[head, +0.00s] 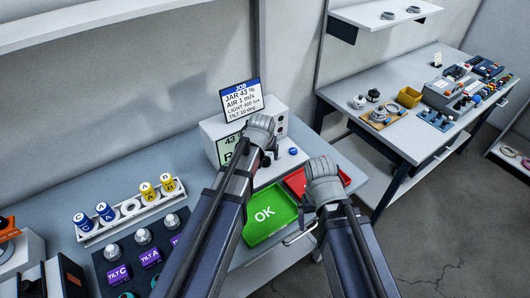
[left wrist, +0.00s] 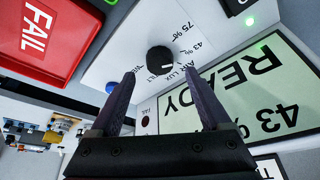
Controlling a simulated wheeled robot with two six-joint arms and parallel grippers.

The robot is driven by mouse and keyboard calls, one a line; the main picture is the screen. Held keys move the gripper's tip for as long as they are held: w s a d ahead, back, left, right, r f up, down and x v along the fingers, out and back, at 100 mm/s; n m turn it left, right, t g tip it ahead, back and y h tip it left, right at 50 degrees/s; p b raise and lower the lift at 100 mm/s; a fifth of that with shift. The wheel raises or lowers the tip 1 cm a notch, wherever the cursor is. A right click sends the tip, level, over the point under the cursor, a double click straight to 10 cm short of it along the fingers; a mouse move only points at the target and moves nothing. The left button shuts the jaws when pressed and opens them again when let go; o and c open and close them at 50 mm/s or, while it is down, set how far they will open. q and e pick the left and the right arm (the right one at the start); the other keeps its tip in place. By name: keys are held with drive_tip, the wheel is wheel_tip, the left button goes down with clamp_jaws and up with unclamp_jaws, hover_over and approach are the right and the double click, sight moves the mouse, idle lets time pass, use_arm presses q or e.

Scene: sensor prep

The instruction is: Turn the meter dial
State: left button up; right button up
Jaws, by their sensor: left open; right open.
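The meter (head: 212,128) is a pale box on the bench with a lit screen reading 43 % and READY in the left wrist view (left wrist: 250,90). Its round black dial (left wrist: 160,60) has a small white mark and sits among printed labels including 75 %, 43 %, AIR and LUX. My left gripper (left wrist: 160,80) is open, with one finger on either side of the dial in this view; I cannot tell whether they touch it. In the head view my left gripper (head: 262,140) covers the dial area. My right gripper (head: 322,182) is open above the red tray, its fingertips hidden.
A job card (head: 240,100) stands behind the meter. A green OK tray (head: 266,222) and a red FAIL tray (left wrist: 45,45) lie in front. A blue button (head: 293,150) is beside the dial. A rack (head: 115,229) of coloured jars stands left. Another bench (head: 400,140) is at right.

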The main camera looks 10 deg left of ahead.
sight(265, 160)
use_arm(q)
drive_tip(key=p+v, duration=0.2)
drive_tip(key=v, duration=0.1)
drive_tip(key=shift+s+r, duration=0.1)
drive_tip(key=shift+r, duration=0.2)
drive_tip(key=shift+f, duration=0.15)
drive_tip(key=b+x, duration=0.7)
drive_tip(key=shift+f, duration=0.25)
